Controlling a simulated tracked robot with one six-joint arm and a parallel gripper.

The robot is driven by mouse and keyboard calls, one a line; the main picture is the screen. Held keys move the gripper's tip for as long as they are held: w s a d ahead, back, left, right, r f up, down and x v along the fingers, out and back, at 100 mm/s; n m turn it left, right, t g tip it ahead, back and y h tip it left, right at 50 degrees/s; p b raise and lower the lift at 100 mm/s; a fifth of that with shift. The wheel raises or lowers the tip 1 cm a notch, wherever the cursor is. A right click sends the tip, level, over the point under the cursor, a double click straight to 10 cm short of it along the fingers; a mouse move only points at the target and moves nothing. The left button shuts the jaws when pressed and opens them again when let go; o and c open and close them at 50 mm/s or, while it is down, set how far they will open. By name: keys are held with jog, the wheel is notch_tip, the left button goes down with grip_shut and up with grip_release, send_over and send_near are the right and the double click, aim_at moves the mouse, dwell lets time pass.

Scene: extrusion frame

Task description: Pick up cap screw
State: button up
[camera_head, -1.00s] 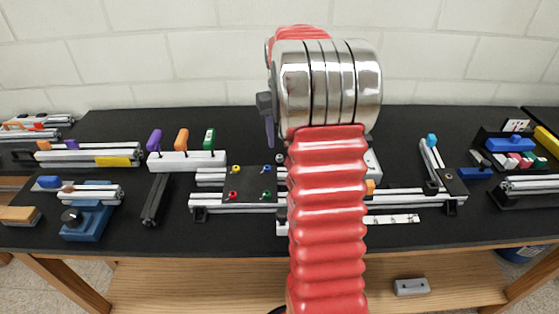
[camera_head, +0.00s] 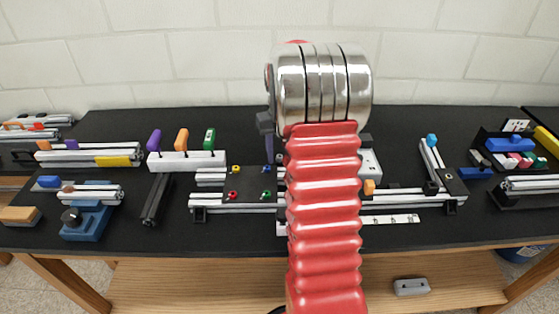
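I cannot single out the cap screw with certainty. Small coloured pieces that look like screw heads sit on a dark plate (camera_head: 249,183) left of my arm: yellow (camera_head: 236,169), blue (camera_head: 267,169), red (camera_head: 232,195) and green (camera_head: 266,195). A white strip (camera_head: 400,219) with small dark marks lies right of my arm; the marks are too small to name. My gripper is mostly hidden behind my red arm and its silver joint. A dark part that seems to belong to it (camera_head: 268,145) shows just left of the joint, above the bench near the plate. Its fingertips cannot be made out.
Extrusion rails (camera_head: 240,204) run along the black bench (camera_head: 110,220). A white rack (camera_head: 187,161) holds purple, orange and green handles. A blue fixture (camera_head: 88,221) stands left; an angled rail (camera_head: 430,165) and a dark tray (camera_head: 507,158) stand right. A grey block (camera_head: 411,287) lies on the shelf below.

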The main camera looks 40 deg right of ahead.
jog(key=shift+c, duration=0.3)
grip_shut()
dwell(0.6)
